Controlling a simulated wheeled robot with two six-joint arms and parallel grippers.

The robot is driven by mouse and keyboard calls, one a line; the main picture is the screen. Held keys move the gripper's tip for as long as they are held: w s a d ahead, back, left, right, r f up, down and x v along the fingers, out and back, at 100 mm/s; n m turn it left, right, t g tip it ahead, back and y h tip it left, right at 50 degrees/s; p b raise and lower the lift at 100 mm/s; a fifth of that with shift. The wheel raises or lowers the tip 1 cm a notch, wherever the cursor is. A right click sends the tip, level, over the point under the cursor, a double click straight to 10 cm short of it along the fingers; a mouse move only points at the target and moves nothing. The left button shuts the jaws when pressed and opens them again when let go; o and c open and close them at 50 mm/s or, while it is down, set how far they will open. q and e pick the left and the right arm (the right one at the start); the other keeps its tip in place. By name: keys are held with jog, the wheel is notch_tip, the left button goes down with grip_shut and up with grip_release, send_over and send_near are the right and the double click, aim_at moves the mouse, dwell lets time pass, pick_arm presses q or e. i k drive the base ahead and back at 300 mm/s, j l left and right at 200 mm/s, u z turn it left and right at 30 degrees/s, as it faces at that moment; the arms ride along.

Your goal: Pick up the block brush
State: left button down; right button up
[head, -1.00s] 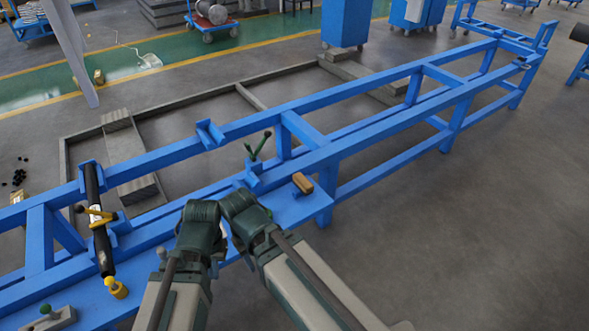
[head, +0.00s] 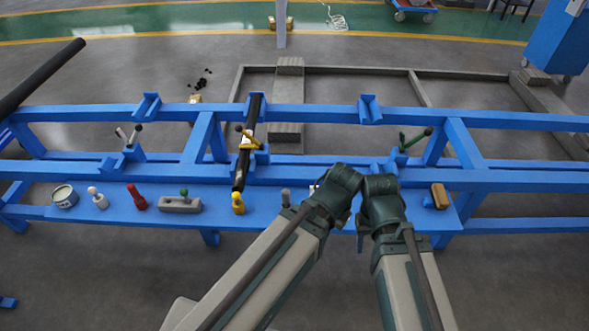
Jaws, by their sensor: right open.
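The block brush (head: 440,196) is a small brown wooden block with a dark underside, lying at the right end of the blue shelf. My right gripper (head: 365,216) is at the end of the arm from the lower right, left of the brush and apart from it. It is open, though its fingers are mostly hidden. My left arm comes in from the lower left and ends close beside the right wrist; its jaws are hidden.
Left along the shelf are a yellow-topped piece (head: 238,203), a grey block with a green knob (head: 180,204), a red bottle (head: 137,198), a white piece (head: 97,198) and a round tin (head: 64,196). A black bar (head: 251,140) crosses the blue rails. A green-handled clamp (head: 414,140) stands behind the brush.

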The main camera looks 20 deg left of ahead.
aim_at(441, 201)
jog(key=i+l+z, duration=0.1)
jog(key=i+l, duration=0.2)
jog(key=i, duration=0.2)
jog(key=i+l, duration=0.25)
jog(key=i, duration=0.25)
jog(key=z, duration=0.05)
